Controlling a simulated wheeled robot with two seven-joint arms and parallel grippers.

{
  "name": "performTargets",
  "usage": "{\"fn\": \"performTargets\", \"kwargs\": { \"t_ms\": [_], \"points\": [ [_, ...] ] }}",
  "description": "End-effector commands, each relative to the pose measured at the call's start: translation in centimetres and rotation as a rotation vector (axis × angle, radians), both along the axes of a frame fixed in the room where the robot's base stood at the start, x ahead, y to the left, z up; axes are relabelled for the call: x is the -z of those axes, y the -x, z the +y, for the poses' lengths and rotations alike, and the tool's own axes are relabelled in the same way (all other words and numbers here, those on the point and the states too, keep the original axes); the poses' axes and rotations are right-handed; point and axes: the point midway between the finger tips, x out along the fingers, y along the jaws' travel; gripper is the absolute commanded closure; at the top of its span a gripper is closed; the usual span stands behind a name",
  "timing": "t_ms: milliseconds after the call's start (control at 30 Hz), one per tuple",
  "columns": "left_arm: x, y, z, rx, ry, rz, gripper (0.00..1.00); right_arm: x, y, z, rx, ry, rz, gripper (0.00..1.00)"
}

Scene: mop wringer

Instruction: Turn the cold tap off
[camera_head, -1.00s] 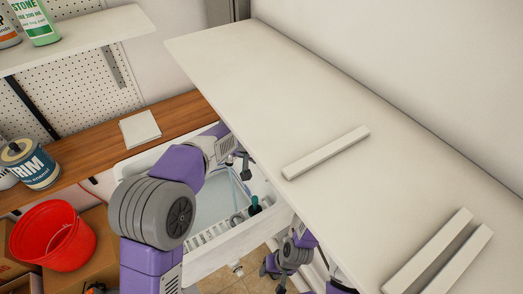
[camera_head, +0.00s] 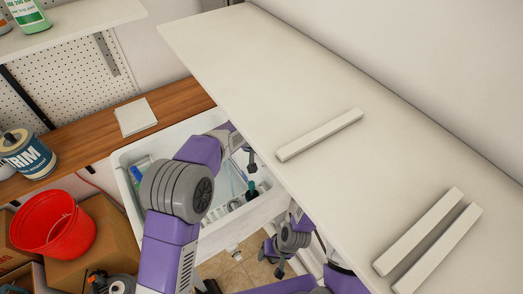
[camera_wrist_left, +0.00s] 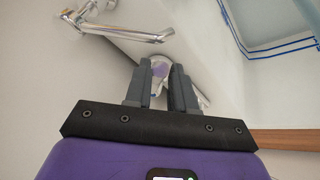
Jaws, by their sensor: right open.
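In the left wrist view, a chrome tap spout (camera_wrist_left: 130,34) reaches out from the wall at the upper left. A round chrome piece, probably a tap handle (camera_wrist_left: 160,66), shows at the fingertips of my left gripper (camera_wrist_left: 159,74). The fingers are apart, with a narrow gap between them; contact cannot be told. Whether this is the cold handle cannot be told. In the head view, my left gripper (camera_head: 250,160) is small, over the far right of the white sink (camera_head: 120,160); the tap is hidden there. My right gripper (camera_head: 269,251) is open and empty, low beside the sink.
A wide white board (camera_head: 250,80) covers the right side and bears several white bars (camera_head: 320,134). A wooden counter (camera_head: 85,140) holds a paint can (camera_head: 28,155) and a white tile (camera_head: 135,116). A red bucket (camera_head: 50,222) stands on boxes at the left.

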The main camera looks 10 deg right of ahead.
Motion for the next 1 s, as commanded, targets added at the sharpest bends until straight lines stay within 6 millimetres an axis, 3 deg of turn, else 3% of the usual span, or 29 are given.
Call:
{"fn": "performTargets", "kwargs": {
  "t_ms": [33, 133, 667, 1000],
  "points": [
    [0.0, 0.0, 0.0, 0.000, 0.000, 0.000, 0.84, 0.0, 0.0, 0.0, 0.000, 0.000, 0.000, 0.57],
    [0.0, 0.0, 0.0, 0.000, 0.000, 0.000, 1.00, 0.0, 0.0, 0.0, 0.000, 0.000, 0.000, 0.57],
    [0.0, 0.1, -0.1, -0.033, -0.002, 0.000, 1.00, -0.1, 0.0, 0.0, 0.000, 0.000, 0.000, 0.57],
    [-0.1, 1.0, -1.5, -0.241, -0.007, -0.001, 1.00, -0.7, 0.0, 0.0, 0.000, 0.000, 0.000, 0.57]
  ]
}}
